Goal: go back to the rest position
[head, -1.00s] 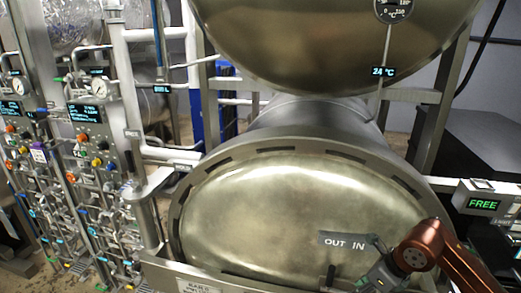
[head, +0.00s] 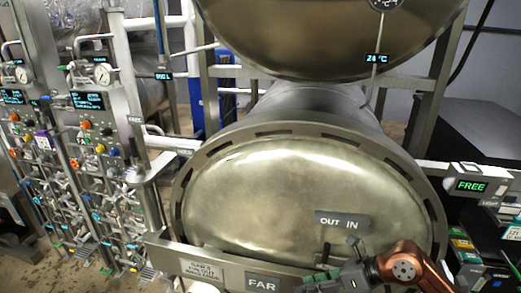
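My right arm comes in at the lower right, its copper-coloured link ending in a grey wrist. My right gripper (head: 328,280) is low in front of the closed round door (head: 270,190) of the lower retort, below the OUT IN plate (head: 342,221). Its fingers are small and partly cut off by the bottom edge, so I cannot tell whether they are open or shut. A dark handle stands just above the gripper; I cannot tell whether they touch. My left gripper is not in view.
A FAR label (head: 262,284) and a lettered plate (head: 202,270) are on the front rail. A green FREE display (head: 470,186) and stacked cartons (head: 468,252) are at the right. Panels with valves and gauges (head: 90,130) fill the left. A second vessel (head: 330,35) hangs above.

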